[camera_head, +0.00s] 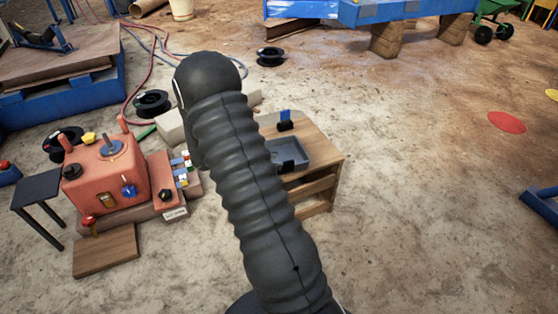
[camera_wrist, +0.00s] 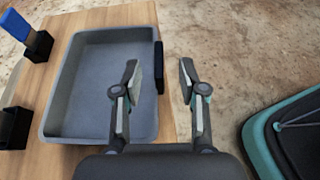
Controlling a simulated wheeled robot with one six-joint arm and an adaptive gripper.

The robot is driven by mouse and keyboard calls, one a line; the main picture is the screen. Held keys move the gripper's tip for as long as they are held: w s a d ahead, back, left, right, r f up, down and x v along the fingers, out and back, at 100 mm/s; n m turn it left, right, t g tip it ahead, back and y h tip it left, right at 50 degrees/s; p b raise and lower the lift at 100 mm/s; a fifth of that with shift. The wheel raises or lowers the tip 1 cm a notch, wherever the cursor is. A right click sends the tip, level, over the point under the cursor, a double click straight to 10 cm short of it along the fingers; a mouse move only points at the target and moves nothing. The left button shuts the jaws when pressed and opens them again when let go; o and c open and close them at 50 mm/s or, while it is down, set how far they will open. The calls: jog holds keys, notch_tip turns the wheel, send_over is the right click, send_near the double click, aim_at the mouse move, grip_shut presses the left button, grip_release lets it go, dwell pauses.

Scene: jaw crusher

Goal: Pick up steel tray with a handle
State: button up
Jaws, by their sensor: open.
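The grey steel tray (camera_wrist: 90,85) lies on a light wooden table top in the wrist view. Its black handle (camera_wrist: 159,66) is on the right side wall. My gripper (camera_wrist: 158,77) is open, one finger over the tray's inside and the other beyond its right edge, with the handle between them in the picture. I cannot tell whether either finger touches it. In the head view the tray (camera_head: 291,151) shows only in part on the small table; my arm hides the rest.
Left of the tray stand a black holder with a blue item (camera_wrist: 38,42) and another black holder (camera_wrist: 14,128). The small wooden table (camera_head: 322,160) stands beside an orange-red machine (camera_head: 105,172).

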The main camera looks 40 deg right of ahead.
aim_at(286, 162)
jog(key=shift+f+x, duration=0.2)
jog(key=shift+x, duration=1.2)
jog(key=shift+f+x, duration=0.15)
jog(key=shift+x, duration=1.2)
jog(key=shift+w+a, duration=0.15)
grip_shut()
